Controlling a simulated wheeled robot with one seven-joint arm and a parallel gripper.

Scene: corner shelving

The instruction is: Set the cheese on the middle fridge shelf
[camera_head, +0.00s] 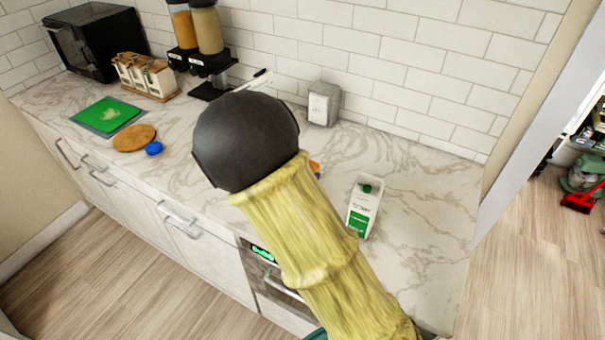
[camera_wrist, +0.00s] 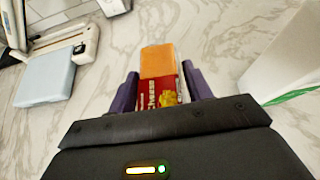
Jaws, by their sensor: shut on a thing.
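The cheese (camera_wrist: 158,75) is an orange block in a red wrapper marked "Cheese". In the wrist view it sits between the two purple fingers of my gripper (camera_wrist: 158,92), which are shut on it. The marble counter lies beneath it; I cannot tell whether the cheese touches it. In the head view my arm hides the gripper and nearly all of the cheese; only a small orange bit shows beside the arm. No fridge or fridge shelf can be made out in either view.
A grey box (camera_head: 324,103) is by the tiled wall. Dispensers (camera_head: 207,40), a jar rack (camera_head: 145,75), a green board (camera_head: 108,116) and a round wooden board (camera_head: 134,138) stand left. Counter right of the carton is clear.

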